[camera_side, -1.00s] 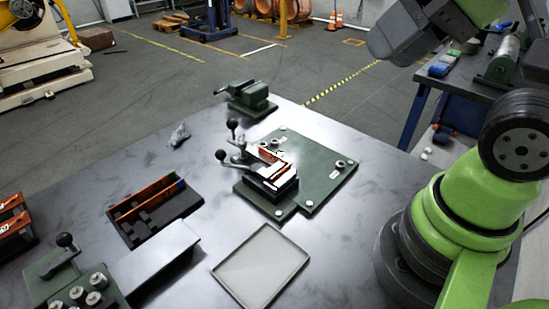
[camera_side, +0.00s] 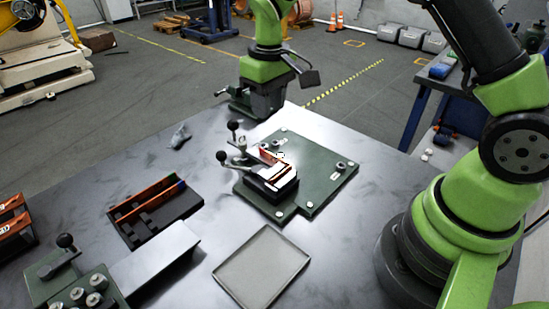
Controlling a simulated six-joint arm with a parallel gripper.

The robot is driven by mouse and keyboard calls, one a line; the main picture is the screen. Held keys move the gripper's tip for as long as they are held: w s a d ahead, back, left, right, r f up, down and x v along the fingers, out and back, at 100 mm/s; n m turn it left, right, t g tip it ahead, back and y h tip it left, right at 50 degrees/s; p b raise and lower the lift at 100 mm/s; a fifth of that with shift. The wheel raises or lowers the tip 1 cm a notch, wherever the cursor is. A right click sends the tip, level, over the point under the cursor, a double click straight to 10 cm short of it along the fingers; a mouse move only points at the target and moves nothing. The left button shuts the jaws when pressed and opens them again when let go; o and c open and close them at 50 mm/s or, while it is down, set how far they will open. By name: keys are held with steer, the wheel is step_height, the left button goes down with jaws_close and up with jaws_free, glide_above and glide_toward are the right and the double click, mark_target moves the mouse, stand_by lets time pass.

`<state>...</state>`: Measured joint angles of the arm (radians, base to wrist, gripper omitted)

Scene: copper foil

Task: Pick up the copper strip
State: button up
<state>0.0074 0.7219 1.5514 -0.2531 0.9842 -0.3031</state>
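A copper-coloured piece (camera_side: 271,158) shows in the toggle-clamp fixture (camera_side: 262,178) on the green plate (camera_side: 325,177). It is small and partly hidden by the clamp parts, so I cannot tell its full outline. Long orange-brown strips (camera_side: 146,197) also lie across the black rack (camera_side: 165,219) at left; I cannot tell if one of them is the copper strip. My gripper (camera_side: 264,117) points down above the table's far edge, in front of the small green vise, well above and behind the fixture. Its fingers are dark and unclear, and nothing is visible in them.
The green vise (camera_side: 240,102) is partly hidden behind my gripper. An empty grey tray (camera_side: 262,266) lies at the front. A lever-clamp block (camera_side: 75,280) stands at the front left. Two black ball-ended levers (camera_side: 221,156) rise beside the fixture. The table between rack and fixture is clear.

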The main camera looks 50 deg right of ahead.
glide_above(269, 157)
steer(key=f, duration=0.6)
steer(key=shift+w+d, duration=0.3)
steer(key=shift+w, duration=0.05)
steer(key=f, duration=0.5)
steer(key=shift+a+f, duration=0.25)
steer(key=shift+c, duration=0.2)
jaws_close()
